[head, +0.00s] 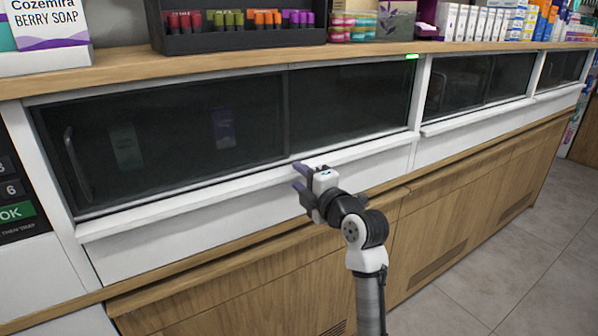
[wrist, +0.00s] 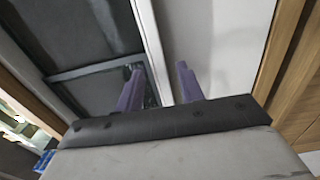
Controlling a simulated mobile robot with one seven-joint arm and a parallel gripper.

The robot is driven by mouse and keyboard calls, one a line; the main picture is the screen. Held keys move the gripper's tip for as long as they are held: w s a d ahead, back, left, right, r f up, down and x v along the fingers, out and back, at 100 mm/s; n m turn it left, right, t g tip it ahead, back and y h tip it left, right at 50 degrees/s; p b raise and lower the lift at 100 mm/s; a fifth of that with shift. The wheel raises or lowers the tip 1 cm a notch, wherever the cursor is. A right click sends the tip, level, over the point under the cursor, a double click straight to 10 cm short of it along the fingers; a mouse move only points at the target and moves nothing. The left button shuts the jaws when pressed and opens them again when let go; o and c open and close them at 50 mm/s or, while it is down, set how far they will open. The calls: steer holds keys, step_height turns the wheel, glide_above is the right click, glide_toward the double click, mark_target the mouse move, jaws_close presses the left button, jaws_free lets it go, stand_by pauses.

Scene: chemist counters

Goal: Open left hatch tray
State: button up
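The left hatch (head: 165,145) is a wide, dark-glazed window in the white counter front, with two panels meeting at a dark upright divider. Its left panel has an upright handle (head: 76,163) near the left end, and both panels look shut. A white ledge (head: 190,197) runs along below the glass. My gripper (head: 297,178) is in front of this ledge near the divider, well right of the handle. In the wrist view, its purple fingers (wrist: 160,80) are apart with nothing between them. The dark glass and its frame show beyond them. I cannot tell whether a fingertip touches the ledge.
A green light (head: 411,56) glows above the hatch's right end. A second hatch (head: 475,80) is further right. A keypad with a green OK key (head: 16,213) is at the left edge. Wooden cabinet doors (head: 440,230) lie below. Open tiled floor (head: 530,270) is at right.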

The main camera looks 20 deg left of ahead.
steer(key=shift+w+a, duration=0.35)
steer(key=shift+a, duration=0.1)
jaws_close()
